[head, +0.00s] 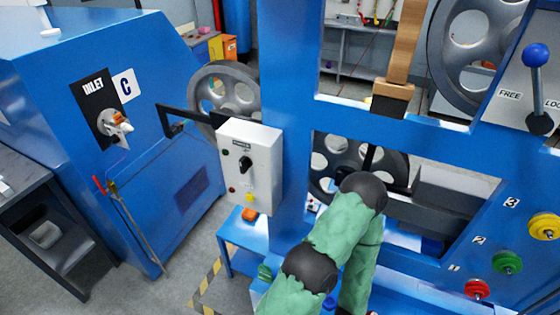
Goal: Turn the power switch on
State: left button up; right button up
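The white control box (250,165) is mounted on the blue machine post near the middle of the head view. On its front is a black rotary switch knob (245,163), with small lettering above it too small to read. A red button (231,190) and a yellow button (249,198) sit lower on the box. One of my arms, with green sleeves and black joints, rises from the bottom to the right of the box, apart from the switch in the picture. I cannot tell which arm it is. Neither gripper shows.
The blue machine frame (292,90) fills the middle and right, with a grey pulley wheel (470,40) at upper right. A blue-ball lever (536,56) stands at right. Numbered red, green and yellow knobs (507,263) are lower right. A blue cabinet (190,195) with an orange-handled valve stands left.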

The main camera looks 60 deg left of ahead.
aim_at(245, 162)
jog(key=k+u, duration=0.15)
jog(key=u, duration=2.05)
